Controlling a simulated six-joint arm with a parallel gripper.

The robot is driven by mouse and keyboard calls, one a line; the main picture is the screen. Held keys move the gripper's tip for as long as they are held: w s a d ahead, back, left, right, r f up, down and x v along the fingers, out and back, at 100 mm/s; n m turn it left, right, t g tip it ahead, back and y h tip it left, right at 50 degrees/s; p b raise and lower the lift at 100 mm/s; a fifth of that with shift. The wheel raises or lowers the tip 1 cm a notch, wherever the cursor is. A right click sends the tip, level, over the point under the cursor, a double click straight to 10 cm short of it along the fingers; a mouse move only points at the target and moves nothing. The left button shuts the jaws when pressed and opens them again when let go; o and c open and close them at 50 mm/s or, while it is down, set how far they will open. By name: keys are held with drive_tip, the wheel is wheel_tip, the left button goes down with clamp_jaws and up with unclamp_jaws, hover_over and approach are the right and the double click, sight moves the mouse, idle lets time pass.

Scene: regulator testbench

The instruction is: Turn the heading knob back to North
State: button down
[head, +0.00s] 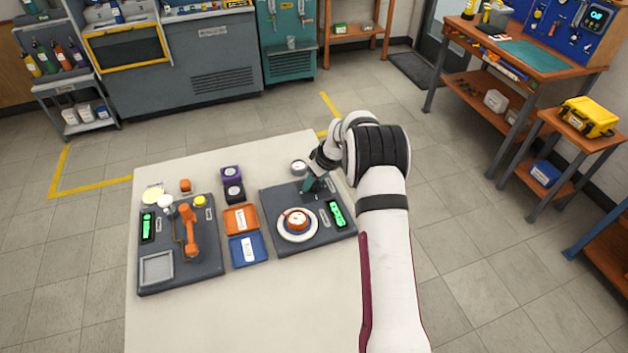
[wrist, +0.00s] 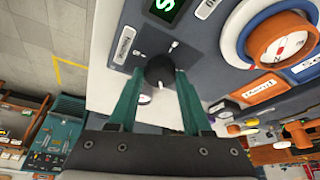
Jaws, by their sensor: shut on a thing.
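A black round knob (wrist: 159,68) sits on a dark panel plate in the wrist view. Its white pointer mark faces the bottom of the picture, towards my gripper's body. My gripper (head: 311,187) has its two teal fingers on either side of this knob and is shut on it. In the head view the gripper hides the knob. A small display (wrist: 166,8) with a green character, seemingly an S, shows above the knob in the wrist view. The display (head: 336,213) also shows on the right-hand dark panel (head: 275,203) in the head view, too small to read.
An orange knob on a white round dial (head: 297,224) stands near the gripper on the same panel. Orange (head: 241,218) and blue (head: 247,249) trays lie between the panels. The left panel (head: 205,265) carries an orange lever (head: 188,230). The white table's front (head: 270,305) is clear.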

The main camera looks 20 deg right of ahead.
drive_tip(key=n+y, duration=0.1)
drive_tip(key=n, duration=0.1)
drive_tip(key=n+g, duration=0.1)
drive_tip(key=n, duration=0.2)
drive_tip(key=shift+w+d+n+y, duration=0.15)
drive_tip(key=shift+n+y, duration=0.15)
drive_tip(key=shift+y, duration=0.1)
drive_tip(key=n+g, duration=0.1)
drive_tip(key=n, duration=0.1)
drive_tip(key=n+g, duration=0.1)
drive_tip(key=n, duration=0.2)
drive_tip(key=shift+d+y, duration=0.1)
drive_tip(key=shift+y, duration=0.2)
drive_tip(key=shift+n, duration=0.4)
drive_tip(key=shift+c, duration=1.7)
unclamp_jaws()
drive_tip(key=shift+w, duration=0.1)
